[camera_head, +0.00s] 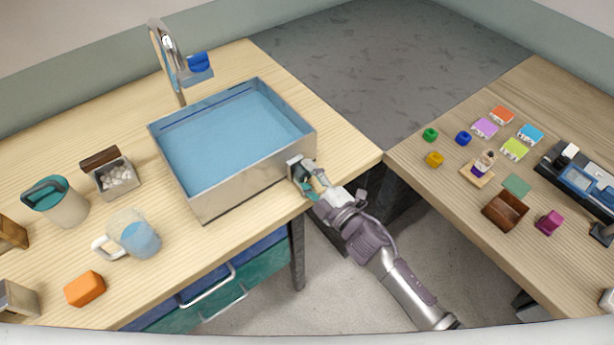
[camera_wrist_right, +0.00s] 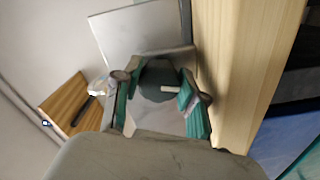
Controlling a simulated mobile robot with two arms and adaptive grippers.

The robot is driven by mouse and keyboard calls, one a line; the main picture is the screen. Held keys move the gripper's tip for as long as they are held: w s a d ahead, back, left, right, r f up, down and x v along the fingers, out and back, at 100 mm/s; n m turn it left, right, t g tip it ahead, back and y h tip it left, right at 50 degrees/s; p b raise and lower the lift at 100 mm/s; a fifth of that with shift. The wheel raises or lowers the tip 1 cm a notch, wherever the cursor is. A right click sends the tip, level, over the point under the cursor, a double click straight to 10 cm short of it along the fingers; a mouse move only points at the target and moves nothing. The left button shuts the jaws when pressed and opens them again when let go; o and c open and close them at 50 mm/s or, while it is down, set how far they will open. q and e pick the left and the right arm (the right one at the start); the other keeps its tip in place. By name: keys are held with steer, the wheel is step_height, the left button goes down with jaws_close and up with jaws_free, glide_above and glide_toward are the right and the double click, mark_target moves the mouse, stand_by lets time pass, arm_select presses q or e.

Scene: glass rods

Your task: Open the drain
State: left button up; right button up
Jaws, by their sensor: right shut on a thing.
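The metal basin (camera_head: 245,175) stands on the left wooden table and holds blue water (camera_head: 235,135). A small drain fitting (camera_head: 293,165) sits on the outside of the basin's right wall, near its front corner. My right gripper (camera_head: 304,182) is at this fitting, low beside the basin wall. In the right wrist view my gripper (camera_wrist_right: 160,100) has its green-padded fingers on either side of a dark rounded part (camera_wrist_right: 158,78) in front of the metal wall (camera_wrist_right: 140,28). The fingers hide much of the fitting. My left gripper is not in view.
A curved faucet (camera_head: 170,60) stands behind the basin. A measuring jug (camera_head: 135,235), an orange block (camera_head: 85,289), a lidded container (camera_head: 62,203) and a box of white balls (camera_head: 116,178) stand left of it. The right table (camera_head: 420,165) holds small coloured items. A gap separates the tables.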

steer(key=shift+n+b, duration=0.3)
steer(key=shift+n, duration=1.3)
steer(key=o, duration=1.2)
steer(key=shift+c, duration=0.2)
steer(key=shift+f, duration=0.1)
steer(key=shift+s, duration=0.1)
